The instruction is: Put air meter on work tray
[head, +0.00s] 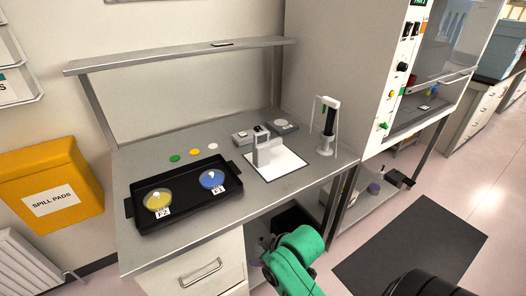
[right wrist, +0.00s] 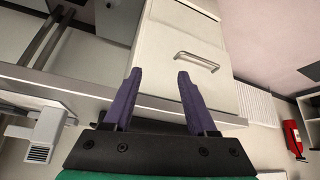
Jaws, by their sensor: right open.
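A pale grey upright device (head: 262,153), which looks like the air meter, stands on a white mat (head: 289,168) on the bench; its label is too small to read. The black work tray (head: 140,226) lies to its left, holding a yellow dish (head: 157,200) and a blue dish (head: 212,179). My right gripper shows in the right wrist view (right wrist: 158,76) with two purple fingers apart and nothing between them. It is in front of the bench, below its top, apart from the device and tray. My left gripper is not in view.
A white stand with a dark tube (head: 329,125) is at the bench's right end. A small grey box (head: 243,137) and a flat round-topped device (head: 283,126) sit behind the mat. A raised shelf (head: 180,56) spans the back. A drawer (head: 200,272) is below the bench.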

